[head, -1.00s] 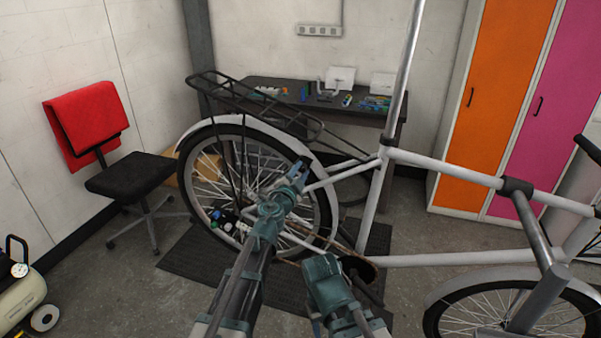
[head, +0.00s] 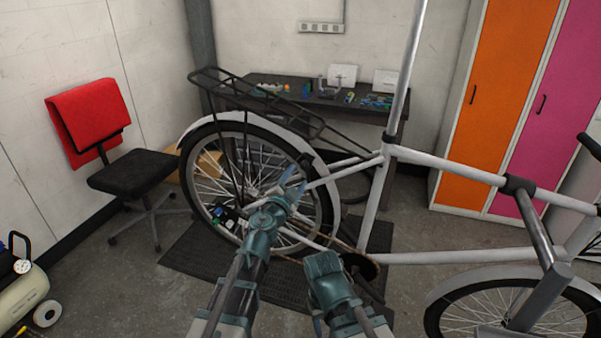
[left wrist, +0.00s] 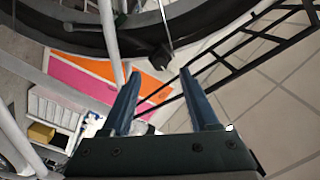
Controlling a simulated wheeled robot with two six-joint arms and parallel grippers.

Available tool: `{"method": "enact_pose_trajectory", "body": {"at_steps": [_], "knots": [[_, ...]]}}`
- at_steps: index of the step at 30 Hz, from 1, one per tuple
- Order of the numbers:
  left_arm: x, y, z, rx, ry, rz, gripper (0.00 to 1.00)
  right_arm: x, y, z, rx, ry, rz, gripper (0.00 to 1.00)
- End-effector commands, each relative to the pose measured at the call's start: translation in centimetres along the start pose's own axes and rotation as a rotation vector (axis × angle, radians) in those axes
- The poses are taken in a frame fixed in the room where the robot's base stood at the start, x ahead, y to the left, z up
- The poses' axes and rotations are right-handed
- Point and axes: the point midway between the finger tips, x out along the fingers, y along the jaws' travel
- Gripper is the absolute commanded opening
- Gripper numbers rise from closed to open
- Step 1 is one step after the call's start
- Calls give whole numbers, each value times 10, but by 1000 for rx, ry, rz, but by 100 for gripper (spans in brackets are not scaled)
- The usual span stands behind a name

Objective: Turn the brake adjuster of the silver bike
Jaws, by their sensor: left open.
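The silver bike (head: 445,168) stands across the middle and right of the head view, its rear wheel (head: 325,215) facing me. My left gripper (head: 293,183) is in front of the rear wheel, close to the frame stays. In the left wrist view my left gripper (left wrist: 163,95) is open, with nothing between its two blue fingers. Just beyond the fingertips is a small dark block (left wrist: 160,57) on a thin rod; I cannot tell whether it is the brake adjuster. My right arm (head: 328,275) is low by the crank; its fingers are not clear.
A dark workbench (head: 385,115) with small items stands behind the bike. A black chair (head: 130,170) with a red cloth is at left, a compressor (head: 22,295) at lower left. Orange and pink lockers (head: 490,120) stand at right. A dark mat (head: 190,262) lies under the wheel.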

Motion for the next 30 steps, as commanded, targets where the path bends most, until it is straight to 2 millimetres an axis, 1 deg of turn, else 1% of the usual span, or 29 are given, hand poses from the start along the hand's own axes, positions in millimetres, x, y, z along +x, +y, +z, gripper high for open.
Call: {"method": "enact_pose_trajectory", "body": {"at_steps": [1,6,9,11,15,23,25,28,29,30], "knots": [[-18,0,0,0,0,0,61,0,0,0,0,0,0,50],[-55,1,-1,0,0,0,61,0,0,0,0,0,0,50],[-72,1,0,0,0,0,61,0,0,0,0,0,0,50],[-79,0,0,0,0,0,61,0,0,0,0,0,0,50],[-84,0,0,0,0,0,61,0,0,0,0,0,0,50],[-83,0,0,-2,-2,-2,61,0,0,0,0,0,0,50],[-83,-3,3,-15,-18,-19,61,0,0,0,0,0,0,50],[-84,-12,14,-65,-91,-81,61,0,0,0,0,0,0,50],[-85,-16,21,-88,-128,-107,61,0,0,0,0,0,0,50],[-88,-19,32,-125,-188,-140,61,0,0,0,0,0,0,50]]}}
